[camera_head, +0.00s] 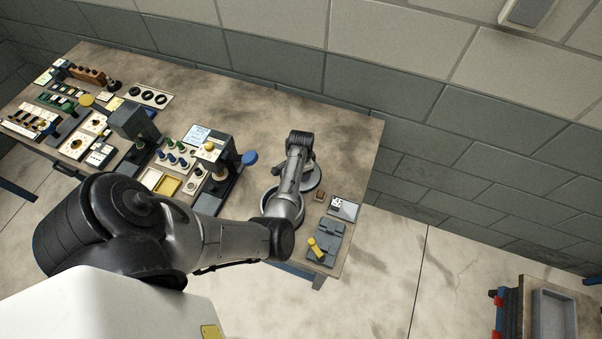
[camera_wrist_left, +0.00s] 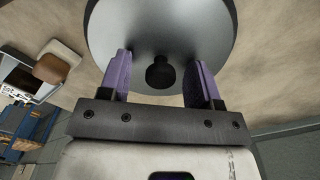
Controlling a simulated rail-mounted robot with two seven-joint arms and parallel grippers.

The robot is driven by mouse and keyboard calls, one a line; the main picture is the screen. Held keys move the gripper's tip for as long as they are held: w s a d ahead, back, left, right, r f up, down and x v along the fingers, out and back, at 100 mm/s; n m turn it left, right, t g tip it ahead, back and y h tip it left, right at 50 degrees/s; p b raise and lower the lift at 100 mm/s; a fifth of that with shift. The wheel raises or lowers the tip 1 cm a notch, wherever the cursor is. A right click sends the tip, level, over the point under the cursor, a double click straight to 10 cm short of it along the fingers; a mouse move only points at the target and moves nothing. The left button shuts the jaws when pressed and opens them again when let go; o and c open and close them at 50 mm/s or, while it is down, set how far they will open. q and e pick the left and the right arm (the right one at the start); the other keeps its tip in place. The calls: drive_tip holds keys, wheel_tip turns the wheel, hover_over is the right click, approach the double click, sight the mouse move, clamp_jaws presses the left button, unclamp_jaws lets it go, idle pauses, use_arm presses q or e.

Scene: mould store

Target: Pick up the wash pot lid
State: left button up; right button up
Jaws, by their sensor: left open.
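The wash pot lid (camera_wrist_left: 160,25) is a grey metal disc with a black knob (camera_wrist_left: 160,74) at its middle. In the head view the lid (camera_head: 314,180) lies near the right end of the bench, partly covered by my arm. My left gripper (camera_wrist_left: 159,62) is open, its two purple fingers over the lid, one on each side of the knob with gaps. I cannot tell how far the fingertips are above the lid. A round pot (camera_head: 268,205), apparently the wash pot, stands in front of the lid, mostly hidden by my forearm.
A small brown block (camera_head: 320,196), a pale tray (camera_head: 344,209) and a grey block with a yellow part (camera_head: 317,246) are right of the pot. A blue round knob (camera_head: 249,158) and crowded instruments stand left. The bench behind the lid (camera_head: 345,135) is clear.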

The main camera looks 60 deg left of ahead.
use_arm(q)
drive_tip(key=shift+c, duration=0.4)
drive_tip(key=c, duration=1)
drive_tip(key=shift+r, duration=0.1)
